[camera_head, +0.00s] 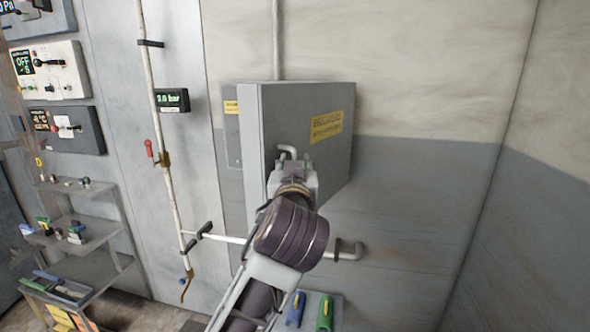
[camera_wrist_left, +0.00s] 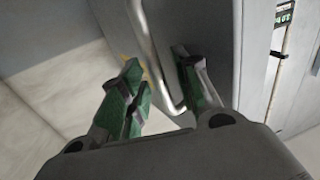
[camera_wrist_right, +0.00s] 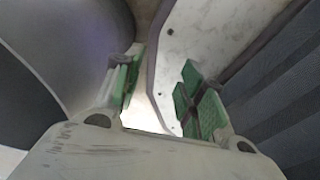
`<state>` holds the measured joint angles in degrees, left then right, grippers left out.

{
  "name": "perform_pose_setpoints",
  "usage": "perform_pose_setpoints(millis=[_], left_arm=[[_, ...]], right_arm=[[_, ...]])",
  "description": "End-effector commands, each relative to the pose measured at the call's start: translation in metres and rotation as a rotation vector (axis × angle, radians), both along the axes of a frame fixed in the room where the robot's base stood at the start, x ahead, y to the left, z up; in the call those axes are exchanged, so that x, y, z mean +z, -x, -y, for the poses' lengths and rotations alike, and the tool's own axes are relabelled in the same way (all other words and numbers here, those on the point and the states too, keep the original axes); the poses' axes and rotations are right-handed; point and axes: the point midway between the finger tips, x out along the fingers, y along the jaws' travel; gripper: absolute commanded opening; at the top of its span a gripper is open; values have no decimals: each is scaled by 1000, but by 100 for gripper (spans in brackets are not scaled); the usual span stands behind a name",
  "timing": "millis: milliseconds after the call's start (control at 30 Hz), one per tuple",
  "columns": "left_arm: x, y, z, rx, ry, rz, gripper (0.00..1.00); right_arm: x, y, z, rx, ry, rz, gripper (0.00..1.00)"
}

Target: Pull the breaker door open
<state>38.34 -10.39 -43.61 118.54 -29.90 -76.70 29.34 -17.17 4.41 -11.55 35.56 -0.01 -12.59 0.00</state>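The grey breaker box door (camera_head: 325,155) carries a yellow label and looks closed against its box on the back wall. The top bend of its metal handle (camera_head: 288,150) shows just above my left gripper (camera_head: 296,176), which covers the rest. In the left wrist view, the bar-shaped handle (camera_wrist_left: 153,50) runs between the fingers of the left gripper (camera_wrist_left: 162,88). These green-padded fingers stand apart, and I cannot tell whether either touches the bar. My right gripper (camera_wrist_right: 160,95) is open and empty in its wrist view. It is outside the head view.
A pipe with a red-handled valve (camera_head: 150,149) and a small display (camera_head: 172,100) are left of the box. A shelf (camera_head: 95,235) with small items stands farther left. Green and blue items (camera_head: 325,312) lie below the box. The wall right of the box is clear.

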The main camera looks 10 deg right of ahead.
Motion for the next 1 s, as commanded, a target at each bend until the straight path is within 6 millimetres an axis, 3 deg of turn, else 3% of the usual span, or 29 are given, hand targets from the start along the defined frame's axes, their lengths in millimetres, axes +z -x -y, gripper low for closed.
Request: perform_pose_setpoints(millis=[467,1000], left_arm=[[-1,9,-1,0,-1,-2,32],[-1,73,-12,-2,1,-1,32]], right_arm=[[0,0,5,0,5,-1,40],[0,1,3,0,3,-1,40]])
